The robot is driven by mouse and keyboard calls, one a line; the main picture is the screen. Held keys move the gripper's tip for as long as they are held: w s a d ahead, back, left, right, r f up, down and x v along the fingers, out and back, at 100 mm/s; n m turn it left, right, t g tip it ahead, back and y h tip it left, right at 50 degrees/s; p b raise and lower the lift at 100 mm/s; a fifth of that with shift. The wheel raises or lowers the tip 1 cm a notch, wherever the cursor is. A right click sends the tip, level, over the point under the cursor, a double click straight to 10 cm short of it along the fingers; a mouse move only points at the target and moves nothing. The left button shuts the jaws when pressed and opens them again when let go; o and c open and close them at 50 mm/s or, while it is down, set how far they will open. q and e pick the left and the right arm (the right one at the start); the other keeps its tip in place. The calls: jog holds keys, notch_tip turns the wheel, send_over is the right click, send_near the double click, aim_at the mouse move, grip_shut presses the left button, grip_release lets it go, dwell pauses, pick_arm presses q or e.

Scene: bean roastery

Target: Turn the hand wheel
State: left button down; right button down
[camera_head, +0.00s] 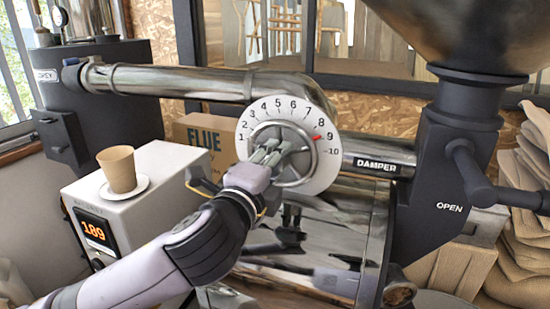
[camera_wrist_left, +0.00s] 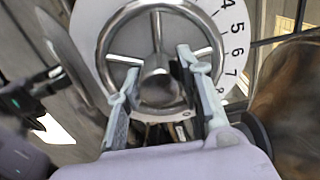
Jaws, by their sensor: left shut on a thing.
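The hand wheel (camera_head: 312,152) is a grey metal spoked wheel in front of a round white dial (camera_head: 327,112) with numbers around its rim. A red mark shows near the 9. My left gripper (camera_head: 272,152) reaches up from the lower left and is shut on the hand wheel. In the left wrist view, its two fingers (camera_wrist_left: 157,64) lie on either side of the wheel's hub (camera_wrist_left: 158,85), among the spokes. The exact contact is hard to make out. My right gripper is not in view.
A pipe (camera_head: 180,82) runs left from behind the dial. A DAMPER label (camera_head: 376,165) is to its right. A tan cup (camera_head: 118,168) on a saucer (camera_head: 125,188) stands on a white box with a 189 display. A dark OPEN handle (camera_head: 478,180) juts out at right.

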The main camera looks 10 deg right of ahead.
pick_arm(q)
jog(key=shift+m, duration=0.6)
jog(key=shift+f, duration=0.1)
jog(key=c, duration=1.1)
grip_release()
jog(key=shift+s, duration=0.1)
jog(key=v, duration=1.2)
